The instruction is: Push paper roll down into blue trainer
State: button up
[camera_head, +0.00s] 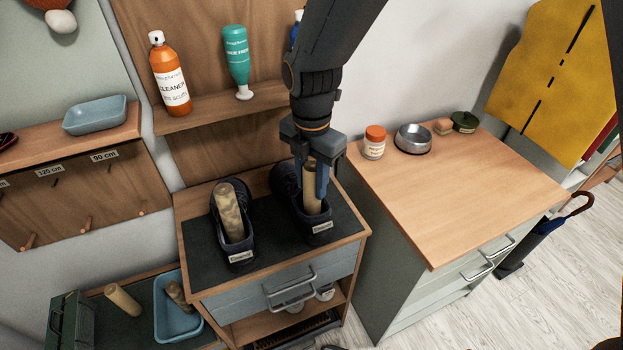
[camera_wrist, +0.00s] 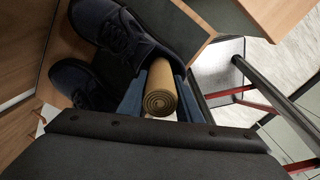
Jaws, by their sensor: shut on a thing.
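Two dark blue trainers stand side by side on the dark top of a small chest (camera_head: 275,262). The left trainer (camera_head: 240,252) has a mottled paper roll (camera_head: 229,212) standing tilted in its opening. The right trainer (camera_head: 322,231) has a plain tan paper roll (camera_head: 312,201) upright in its opening. My gripper (camera_head: 316,180) points down over the right trainer, its fingers shut on the plain roll. In the wrist view the roll's spiral end (camera_wrist: 160,103) shows between the fingers, with the trainer (camera_wrist: 120,35) behind it. The roll's lower end is hidden inside the shoe.
A blue tray (camera_head: 177,322) with another roll (camera_head: 178,296) and a loose roll (camera_head: 123,299) are at the lower left. A wooden-topped cabinet (camera_head: 455,190) stands to the right. Bottles, including an orange cleaner (camera_head: 171,80), stand on the shelf behind.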

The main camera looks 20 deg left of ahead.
aim_at(312, 167)
dwell(0.4)
jog(key=o, duration=1.1)
notch_tip(312, 167, up, 8)
jog(key=shift+f+b, duration=0.1)
jog(key=shift+b, duration=0.85)
